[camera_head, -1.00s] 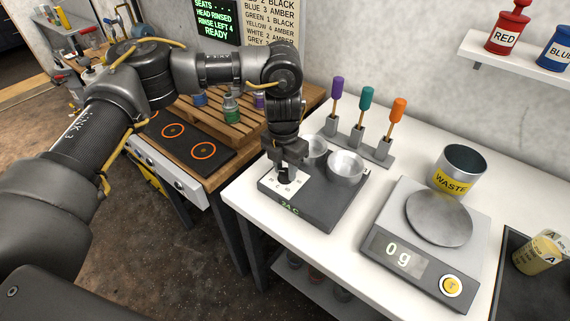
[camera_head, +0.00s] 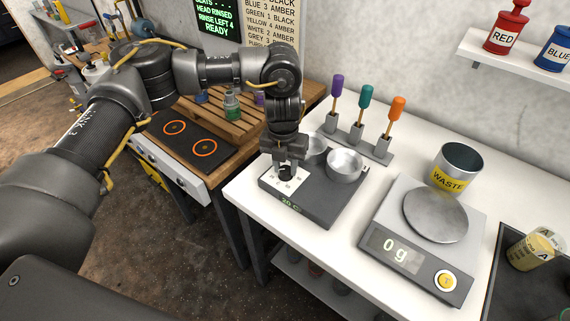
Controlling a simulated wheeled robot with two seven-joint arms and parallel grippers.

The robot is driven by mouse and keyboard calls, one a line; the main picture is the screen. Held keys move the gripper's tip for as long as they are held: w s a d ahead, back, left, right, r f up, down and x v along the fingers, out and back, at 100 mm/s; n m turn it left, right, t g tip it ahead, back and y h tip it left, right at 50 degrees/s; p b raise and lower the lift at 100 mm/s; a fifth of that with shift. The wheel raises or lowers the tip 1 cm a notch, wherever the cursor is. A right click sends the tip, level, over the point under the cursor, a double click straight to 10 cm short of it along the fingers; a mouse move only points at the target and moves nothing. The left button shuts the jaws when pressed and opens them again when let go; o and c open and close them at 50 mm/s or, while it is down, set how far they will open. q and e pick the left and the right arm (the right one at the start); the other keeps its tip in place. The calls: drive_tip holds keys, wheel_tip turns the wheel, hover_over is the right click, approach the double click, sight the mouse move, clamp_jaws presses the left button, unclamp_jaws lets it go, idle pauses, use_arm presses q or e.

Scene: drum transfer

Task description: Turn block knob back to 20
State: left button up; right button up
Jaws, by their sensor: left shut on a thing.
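The dark heating block (camera_head: 326,205) sits at the left end of the white bench. Its front edge carries a small green readout (camera_head: 291,201) that seems to read 20 C. The black block knob (camera_head: 285,172) stands on a white marked dial plate (camera_head: 270,181) at the block's left. My left gripper (camera_head: 286,168) points down over the dial and is shut on the knob, hiding much of it. The exact knob pointer direction is too small to tell. My right gripper is not in view.
Two metal cups sit on the block, the nearer one (camera_head: 344,165) right beside my gripper. A tool rack (camera_head: 356,143) with coloured handles stands behind. A scale (camera_head: 412,253) reading 0 g and a waste can (camera_head: 458,168) are at right. A hotplate (camera_head: 190,139) is at left.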

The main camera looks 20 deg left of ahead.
sight(284, 168)
use_arm(q)
drive_tip(key=o, duration=1)
drive_tip(key=shift+r, duration=0.1)
drive_tip(key=r, duration=0.3)
drive_tip(key=r+b, duration=0.1)
drive_tip(key=r, duration=0.6)
drive_tip(key=shift+a+r, duration=0.25)
drive_tip(key=shift+r, duration=0.05)
